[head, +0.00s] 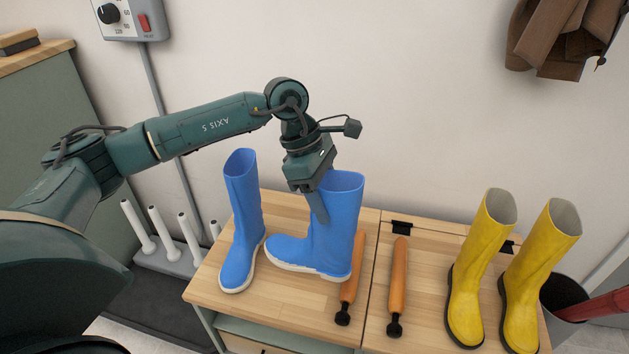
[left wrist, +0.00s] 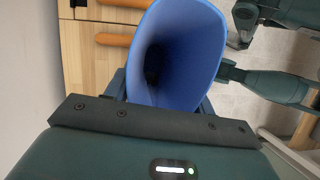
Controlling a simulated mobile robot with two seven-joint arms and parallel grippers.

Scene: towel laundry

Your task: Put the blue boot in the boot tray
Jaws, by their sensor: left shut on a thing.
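Two blue boots show in the head view. One blue boot (head: 241,215) stands upright on the left part of the wooden bench top, toe toward the front. The other blue boot (head: 338,235) is just right of it, upright, toe to the left. My left gripper (head: 318,205) is shut on its shaft from above. I cannot tell whether its sole touches the bench. The left wrist view looks into its open top (left wrist: 178,50), between the fingers. A dark flat tray (head: 160,306), probably the boot tray, lies on the floor left of the bench.
The wooden bench (head: 290,298) also bears two orange-handled tools (head: 397,280) and a pair of yellow boots (head: 478,265). A rack with white pegs (head: 165,258) stands left of the bench. A dark bin (head: 562,292) is at the right.

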